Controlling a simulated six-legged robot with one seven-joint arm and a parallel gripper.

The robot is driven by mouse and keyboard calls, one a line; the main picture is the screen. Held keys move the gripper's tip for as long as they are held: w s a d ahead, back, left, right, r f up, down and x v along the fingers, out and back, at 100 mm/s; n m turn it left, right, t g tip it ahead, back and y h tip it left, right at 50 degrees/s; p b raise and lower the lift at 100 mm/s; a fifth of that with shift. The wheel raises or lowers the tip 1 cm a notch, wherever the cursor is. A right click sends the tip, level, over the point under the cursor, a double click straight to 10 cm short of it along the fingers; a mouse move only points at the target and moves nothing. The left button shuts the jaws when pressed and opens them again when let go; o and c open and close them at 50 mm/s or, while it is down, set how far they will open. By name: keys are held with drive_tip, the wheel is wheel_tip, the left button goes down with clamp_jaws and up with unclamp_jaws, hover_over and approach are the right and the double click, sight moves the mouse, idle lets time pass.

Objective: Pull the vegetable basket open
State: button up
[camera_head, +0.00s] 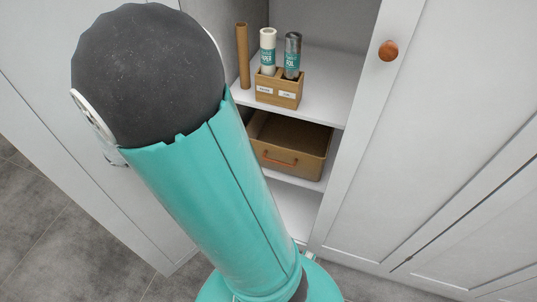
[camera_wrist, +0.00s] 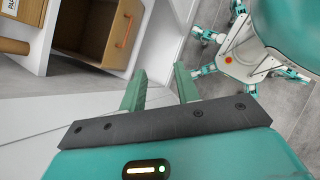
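The vegetable basket (camera_head: 318,152) is a light-brown wooden drawer with an orange bar handle (camera_head: 280,161) on its front. It sits on a shelf inside the open white cabinet, below the shelf with the shakers. In the wrist view the basket (camera_wrist: 117,52) shows at the upper left, turned on its side, with its handle (camera_wrist: 124,29). My gripper (camera_wrist: 159,74) is open and empty, with its two green fingers apart. It is apart from the handle, which lies above and to the left of the fingers in the wrist view. My arm hides the gripper in the head view.
A wooden caddy (camera_head: 279,91) holds a white container (camera_head: 267,52) and a grey one (camera_head: 292,56) on the shelf above. A brown roll (camera_head: 243,57) stands beside them. A closed white door (camera_head: 400,160) with a round wooden knob (camera_head: 388,51) is at the right.

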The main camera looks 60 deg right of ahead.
drive_tip(key=d+f+n+g+h, duration=0.4)
drive_tip(key=d+f+n+h, duration=0.15)
drive_tip(key=d+f, duration=0.35)
drive_tip(key=n+t+h, duration=0.8)
drive_tip(key=n+t, duration=0.4)
drive_tip(key=n, duration=1.3)
approach(278, 162)
drive_tip(key=x, duration=1)
drive_tip(key=shift+w+d+f, duration=0.1)
drive_tip(key=shift+d+f, duration=0.15)
drive_tip(key=shift+f, duration=0.05)
clamp_jaws()
